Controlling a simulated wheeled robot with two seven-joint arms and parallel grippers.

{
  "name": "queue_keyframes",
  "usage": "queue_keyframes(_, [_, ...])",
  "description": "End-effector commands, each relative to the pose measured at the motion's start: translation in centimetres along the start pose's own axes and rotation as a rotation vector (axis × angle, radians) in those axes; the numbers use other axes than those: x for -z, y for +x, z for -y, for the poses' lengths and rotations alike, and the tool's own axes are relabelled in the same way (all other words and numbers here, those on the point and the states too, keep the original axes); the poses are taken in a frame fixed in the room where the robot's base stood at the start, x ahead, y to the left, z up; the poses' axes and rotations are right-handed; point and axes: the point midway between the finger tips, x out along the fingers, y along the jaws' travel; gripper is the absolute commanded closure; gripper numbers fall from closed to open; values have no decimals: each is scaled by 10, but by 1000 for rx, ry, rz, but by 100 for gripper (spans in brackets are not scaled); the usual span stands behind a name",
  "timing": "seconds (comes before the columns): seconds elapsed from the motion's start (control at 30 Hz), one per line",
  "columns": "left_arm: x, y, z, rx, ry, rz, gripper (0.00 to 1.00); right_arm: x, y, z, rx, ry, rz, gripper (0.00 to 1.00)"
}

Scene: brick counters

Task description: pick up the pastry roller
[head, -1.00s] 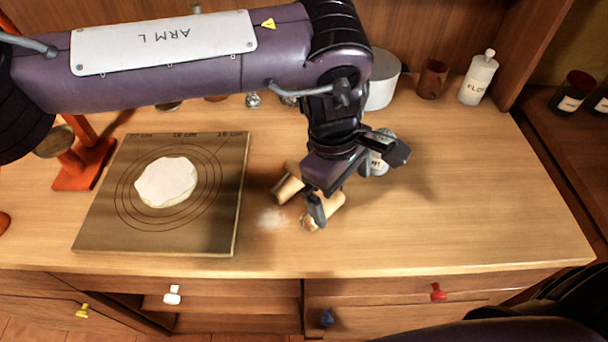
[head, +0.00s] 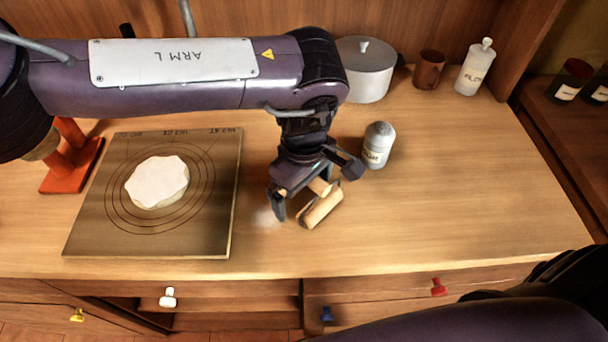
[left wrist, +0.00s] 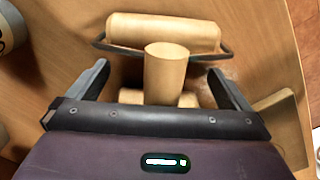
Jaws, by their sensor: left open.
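The pastry roller (head: 322,207) lies on the wooden counter, right of the marked board. It is pale wood, with a wide roller (left wrist: 165,31), a stubby handle (left wrist: 166,72) and a smaller end, partly hidden behind my gripper's palm. My left gripper (head: 314,190) is open and points down over the roller, partly hiding it in the head view. In the left wrist view, the fingers of my left gripper (left wrist: 158,72) stand on either side of the handle, apart from it. My right gripper is not in view.
The board (head: 85,240) bears a flat piece of dough (head: 157,182). A shaker (head: 378,145) stands just behind and right of the roller. A lidded pot (head: 366,72), a brown cup (head: 428,69) and a flour bottle (head: 475,68) stand at the back. The counter's right side is clear.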

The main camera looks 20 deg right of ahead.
Motion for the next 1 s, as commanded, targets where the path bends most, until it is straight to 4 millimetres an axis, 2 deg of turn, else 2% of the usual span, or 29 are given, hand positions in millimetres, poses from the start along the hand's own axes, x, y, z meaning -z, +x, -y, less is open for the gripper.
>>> queue_keyframes(0.17, [0,0,0,-1,0,0,0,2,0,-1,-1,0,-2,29])
queue_keyframes(0.43, [0,0,0,-1,0,0,35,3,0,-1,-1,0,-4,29])
queue_keyframes(0.77, [0,-4,-1,-3,0,-1,37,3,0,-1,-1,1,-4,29])
queue_keyframes(0.87, [1,-12,-1,-5,0,-1,37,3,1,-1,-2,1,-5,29])
queue_keyframes(1.0, [1,-32,-1,-6,0,-3,37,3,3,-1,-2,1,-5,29])
